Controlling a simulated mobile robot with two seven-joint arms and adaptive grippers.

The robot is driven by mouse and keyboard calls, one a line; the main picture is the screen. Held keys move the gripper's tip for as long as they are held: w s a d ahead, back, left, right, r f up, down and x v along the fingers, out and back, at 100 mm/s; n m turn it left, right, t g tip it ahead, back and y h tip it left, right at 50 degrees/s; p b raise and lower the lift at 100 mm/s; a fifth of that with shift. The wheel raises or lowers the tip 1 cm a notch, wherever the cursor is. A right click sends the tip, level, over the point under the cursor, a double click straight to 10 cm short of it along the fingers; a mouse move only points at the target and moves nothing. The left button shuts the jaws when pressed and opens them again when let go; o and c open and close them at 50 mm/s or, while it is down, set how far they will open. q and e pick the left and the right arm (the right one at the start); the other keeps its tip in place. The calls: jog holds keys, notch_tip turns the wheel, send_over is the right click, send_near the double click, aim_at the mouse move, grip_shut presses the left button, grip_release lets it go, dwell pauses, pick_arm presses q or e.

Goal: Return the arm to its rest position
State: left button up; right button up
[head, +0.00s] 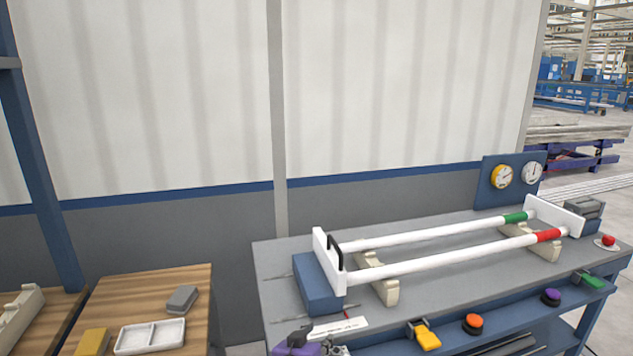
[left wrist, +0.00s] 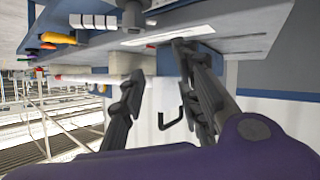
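My left gripper (head: 318,340) shows at the bottom edge of the head view as a purple body with dark fingers, partly cut off. In the left wrist view its two dark fingers (left wrist: 158,62) stand apart, with nothing held between them. Two white pipes, one with a green band (head: 515,217) and one with a red band (head: 547,236), lie side by side across beige supports (head: 380,280). A white end plate (head: 322,262) with a black handle (head: 335,247) stands at their left end by a blue block (head: 318,284). My right gripper is not in view.
The grey workbench (head: 285,258) carries a white label strip (head: 340,327) near my left gripper. Yellow (head: 427,337), orange (head: 474,323) and purple (head: 551,297) items line its front. A wooden table (head: 140,285) with a white tray (head: 150,337) stands at the left.

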pick_arm(q)
jog(key=s+a+f+g+y, duration=0.1)
jog(key=s+a+f, duration=0.4)
jog(key=s, duration=0.9)
jog(key=s+a+f+n+g+y+p, duration=0.1)
jog(key=s+a+f, duration=0.5)
jog(key=s, duration=0.9)
jog(key=s+a+f+g+y+p, duration=0.1)
jog(key=s+a+f, duration=0.5)
jog(key=s, duration=0.9)
jog(key=a+y, duration=0.1)
jog(key=a, duration=0.1)
jog(key=shift+s+a+f, duration=0.15)
jog(key=shift+a, duration=0.25)
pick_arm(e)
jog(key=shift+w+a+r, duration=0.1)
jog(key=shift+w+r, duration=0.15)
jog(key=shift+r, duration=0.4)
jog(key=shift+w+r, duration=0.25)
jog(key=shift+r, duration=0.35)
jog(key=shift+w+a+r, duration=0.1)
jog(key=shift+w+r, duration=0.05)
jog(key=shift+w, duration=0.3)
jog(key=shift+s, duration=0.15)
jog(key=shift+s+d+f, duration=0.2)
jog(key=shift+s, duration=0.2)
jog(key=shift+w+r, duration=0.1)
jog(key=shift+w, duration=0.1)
